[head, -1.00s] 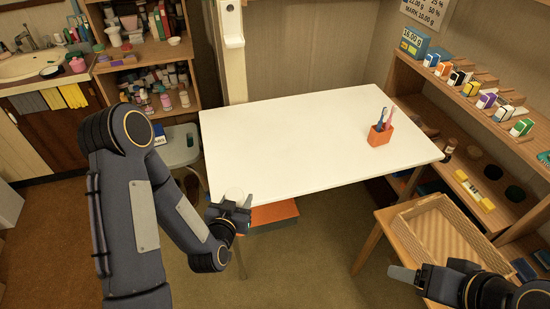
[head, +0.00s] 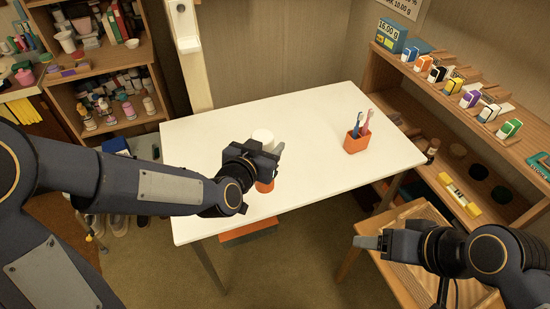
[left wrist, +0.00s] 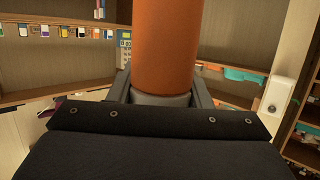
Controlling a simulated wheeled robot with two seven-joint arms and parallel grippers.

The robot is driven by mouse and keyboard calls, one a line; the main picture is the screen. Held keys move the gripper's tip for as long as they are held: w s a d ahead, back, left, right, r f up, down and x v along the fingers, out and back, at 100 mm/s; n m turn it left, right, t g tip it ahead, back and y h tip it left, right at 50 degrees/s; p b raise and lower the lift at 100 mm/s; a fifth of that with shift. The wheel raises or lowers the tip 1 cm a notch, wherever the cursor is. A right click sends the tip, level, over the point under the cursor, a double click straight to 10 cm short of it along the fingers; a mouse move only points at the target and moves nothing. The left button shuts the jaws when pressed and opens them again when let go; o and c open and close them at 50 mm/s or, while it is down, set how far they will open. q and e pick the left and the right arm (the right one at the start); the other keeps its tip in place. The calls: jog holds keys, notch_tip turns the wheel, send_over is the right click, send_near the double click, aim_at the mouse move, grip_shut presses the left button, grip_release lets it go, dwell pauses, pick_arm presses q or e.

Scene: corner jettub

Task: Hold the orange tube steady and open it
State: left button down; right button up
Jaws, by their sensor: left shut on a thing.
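An orange tube (head: 265,186) with a white top (head: 263,136) stands roughly upright in my left gripper (head: 268,158), over the white table in the head view. My left gripper is shut on it; the fingers and wrist hide its middle. In the left wrist view the orange body (left wrist: 165,45) fills the upper middle, and its pale end (left wrist: 160,99) sits between the finger pads. I cannot tell if its base touches the table. My right gripper (head: 368,242) is empty, low at the right, apart from the tube; its finger opening is not clear.
The white table (head: 215,140) is mostly clear. An orange cup (head: 357,142) with toothbrushes stands at its right. A wooden shelf (head: 460,105) with several small boxes runs along the right wall. A wooden tray (head: 420,225) lies below my right arm.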

pick_arm(q)
jog(key=w+f+p, duration=0.2)
jog(key=w+f, duration=1.1)
jog(key=w, duration=0.1)
jog(key=shift+w+d, duration=0.25)
jog(key=shift+w, duration=0.15)
pick_arm(e)
jog(key=shift+w+d+r, duration=0.1)
jog(key=shift+w+r, duration=0.1)
jog(key=shift+r, duration=0.45)
jog(key=shift+w+d+r, duration=0.1)
jog(key=shift+w+r, duration=0.1)
jog(key=shift+r, duration=0.4)
jog(key=shift+f, duration=0.1)
pick_arm(q)
jog(key=shift+f, duration=0.15)
jog(key=c, duration=0.7)
grip_release()
jog(key=shift+c, duration=0.2)
pick_arm(e)
jog(key=shift+f, duration=0.1)
